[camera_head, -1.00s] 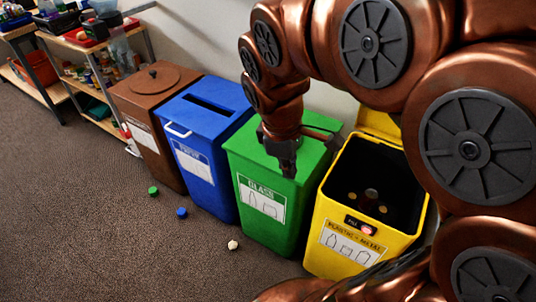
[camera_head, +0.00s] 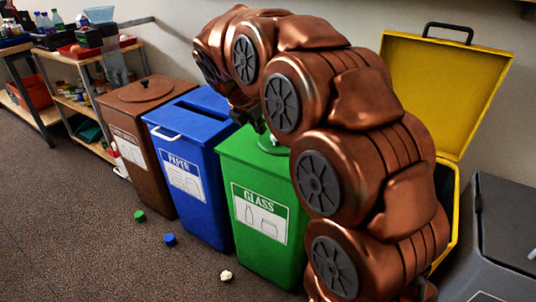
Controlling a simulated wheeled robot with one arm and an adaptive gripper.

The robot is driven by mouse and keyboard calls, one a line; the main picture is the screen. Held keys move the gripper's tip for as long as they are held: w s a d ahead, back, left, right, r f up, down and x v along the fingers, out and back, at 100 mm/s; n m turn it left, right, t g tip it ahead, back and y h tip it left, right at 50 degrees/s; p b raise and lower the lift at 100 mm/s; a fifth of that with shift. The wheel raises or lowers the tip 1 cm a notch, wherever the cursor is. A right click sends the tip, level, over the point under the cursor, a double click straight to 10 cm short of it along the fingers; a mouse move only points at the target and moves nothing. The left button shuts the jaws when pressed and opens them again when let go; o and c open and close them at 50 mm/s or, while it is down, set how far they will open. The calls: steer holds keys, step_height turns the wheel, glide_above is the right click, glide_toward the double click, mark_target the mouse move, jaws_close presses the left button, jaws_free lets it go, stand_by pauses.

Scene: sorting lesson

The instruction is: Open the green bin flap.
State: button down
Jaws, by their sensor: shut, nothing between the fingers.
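The green bin (camera_head: 263,215) with a GLASS label stands in the middle, between the blue bin and my arm. Its green top (camera_head: 240,150) lies flat and looks closed. A small round, lighter piece, perhaps part of the flap, shows on the top beside my arm; my arm hides the right part. My gripper (camera_head: 259,124) is a dark shape near the back edge of the green top, mostly hidden by my arm links. It is shut and empty. Whether it touches the top cannot be told.
The blue bin (camera_head: 190,185) and brown bin (camera_head: 138,140) stand to the left. The yellow bin's raised lid (camera_head: 440,85) and a grey bin (camera_head: 505,240) are at the right. Green and blue caps (camera_head: 169,239) and a crumpled white piece (camera_head: 226,275) lie on the floor.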

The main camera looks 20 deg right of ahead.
mark_target(271, 146)
steer(key=b+x, duration=0.1)
steer(key=x, duration=0.2)
steer(key=b+x, duration=0.1)
steer(key=x, duration=0.3)
steer(key=b+x, duration=0.1)
steer(key=x, duration=0.2)
steer(key=shift+w+d+f, duration=0.15)
steer(key=shift+w+f, duration=0.05)
steer(key=shift+w, duration=0.15)
steer(key=shift+r, duration=0.2)
steer(key=shift+r+p, duration=0.3)
steer(key=shift+p, duration=0.9)
